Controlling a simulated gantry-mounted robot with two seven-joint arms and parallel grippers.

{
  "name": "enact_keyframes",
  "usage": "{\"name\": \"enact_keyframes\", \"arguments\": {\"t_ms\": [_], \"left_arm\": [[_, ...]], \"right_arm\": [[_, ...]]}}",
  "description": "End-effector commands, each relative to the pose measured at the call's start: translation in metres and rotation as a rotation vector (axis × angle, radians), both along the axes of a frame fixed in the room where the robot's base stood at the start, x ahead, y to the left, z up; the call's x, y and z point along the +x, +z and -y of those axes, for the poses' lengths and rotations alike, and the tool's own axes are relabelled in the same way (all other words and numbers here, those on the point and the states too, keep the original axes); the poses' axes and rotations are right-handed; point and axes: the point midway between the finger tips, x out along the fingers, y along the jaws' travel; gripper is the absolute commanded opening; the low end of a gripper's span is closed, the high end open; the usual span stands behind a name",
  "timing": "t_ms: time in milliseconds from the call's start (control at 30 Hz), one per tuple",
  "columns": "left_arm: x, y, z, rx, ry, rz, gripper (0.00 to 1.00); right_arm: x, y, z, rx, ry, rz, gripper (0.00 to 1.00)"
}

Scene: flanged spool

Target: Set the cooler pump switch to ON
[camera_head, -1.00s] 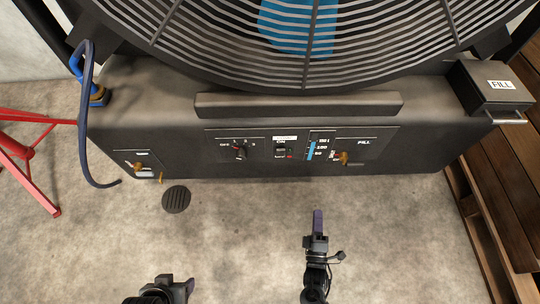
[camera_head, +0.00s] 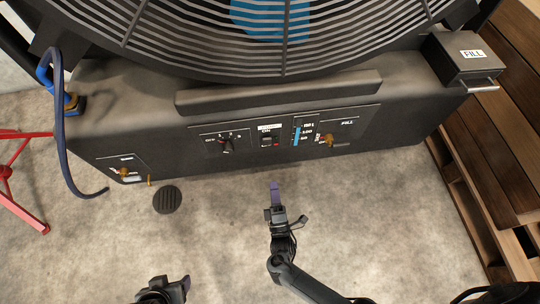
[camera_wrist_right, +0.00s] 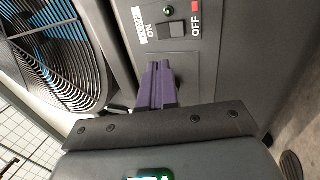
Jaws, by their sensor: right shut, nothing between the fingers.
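The cooler pump switch (camera_head: 268,141) is a small dark rocker on the control panel at the cooler's front, below a white label and "ON". In the right wrist view the switch (camera_wrist_right: 171,29) lies between "ON" on the left and "OFF" on the right, with a red mark by "OFF". I cannot tell surely which side is pressed. My right gripper (camera_head: 275,188) has purple fingers, shut and empty, in front of the panel below the switch. In the wrist view the fingertips (camera_wrist_right: 158,68) appear just below the switch, apart from it. My left gripper (camera_head: 186,284) is low in the head view, partly cut off.
A rotary knob (camera_head: 227,145) is left of the switch; a blue level gauge (camera_head: 297,136) and a brass fill valve (camera_head: 329,140) are right. A blue hose (camera_head: 60,130) hangs at left. A wooden pallet (camera_head: 480,200) stands at right.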

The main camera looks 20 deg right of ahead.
Motion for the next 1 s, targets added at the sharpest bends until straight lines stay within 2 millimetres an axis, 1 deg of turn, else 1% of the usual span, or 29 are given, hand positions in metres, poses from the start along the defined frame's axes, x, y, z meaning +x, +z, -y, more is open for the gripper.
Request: {"name": "enact_keyframes", "arguments": {"t_ms": [167, 267, 600, 800, 1000], "left_arm": [[0.0, 0.0, 0.0, -0.002, 0.002, 0.0, 0.65], [0.0, 0.0, 0.0, -0.002, 0.002, 0.0, 0.65], [0.0, -0.007, -0.001, 0.005, -0.004, 0.0, 0.65], [0.0, -0.012, -0.003, 0.011, -0.007, 0.0, 0.65], [0.0, -0.016, -0.003, 0.011, -0.007, 0.0, 0.65]], "right_arm": [[0.012, 0.004, 0.003, 0.0, 0.0, 0.002, 0.0], [0.024, 0.009, 0.006, -0.001, 0.0, 0.004, 0.0], [0.082, 0.027, 0.02, -0.002, 0.0, 0.004, 0.0], [0.109, 0.036, 0.027, 0.0, 0.0, 0.002, 0.0], [0.124, 0.041, 0.031, 0.0, 0.0, 0.0, 0.0]]}}
